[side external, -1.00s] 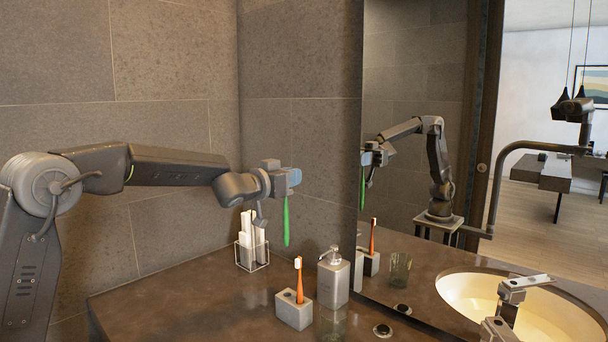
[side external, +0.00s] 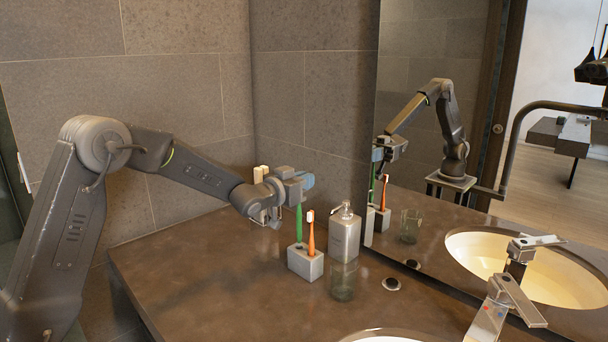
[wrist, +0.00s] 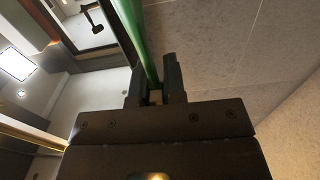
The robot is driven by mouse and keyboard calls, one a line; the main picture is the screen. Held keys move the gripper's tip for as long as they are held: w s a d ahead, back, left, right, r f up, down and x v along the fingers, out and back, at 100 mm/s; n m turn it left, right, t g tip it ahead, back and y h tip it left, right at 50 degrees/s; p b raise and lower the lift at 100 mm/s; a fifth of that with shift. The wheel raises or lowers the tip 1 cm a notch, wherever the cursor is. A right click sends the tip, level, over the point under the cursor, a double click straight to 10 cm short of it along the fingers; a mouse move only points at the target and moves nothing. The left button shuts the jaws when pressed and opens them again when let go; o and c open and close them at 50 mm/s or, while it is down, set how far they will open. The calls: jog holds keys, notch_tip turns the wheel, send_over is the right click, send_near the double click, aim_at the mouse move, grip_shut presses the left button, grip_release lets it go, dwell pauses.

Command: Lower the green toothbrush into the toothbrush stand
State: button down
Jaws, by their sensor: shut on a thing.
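My gripper (side external: 297,184) is shut on the green toothbrush (side external: 299,222), which hangs upright below it. The wrist view shows the green handle (wrist: 143,45) between my two fingers (wrist: 156,84). The grey block toothbrush stand (side external: 306,264) is on the counter directly below. The lower end of the green toothbrush meets the stand's top at its left part; I cannot tell whether it is inside the hole. An orange toothbrush (side external: 311,236) with a white head stands upright in the stand, just right of the green one. The green brush's head is hidden by my gripper.
A grey soap dispenser (side external: 345,234) stands right of the stand, with a clear glass (side external: 342,281) in front of it. A wire holder with white items (side external: 261,207) is behind my gripper. The mirror (side external: 430,150) is at the right. The counter's left (side external: 200,270) is clear.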

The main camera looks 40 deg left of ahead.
notch_tip(320, 180, down, 6)
dwell(0.9)
dwell(0.3)
jog(key=c, duration=1.1)
grip_release()
jog(key=s, duration=1.3)
jog(key=shift+s, duration=0.4)
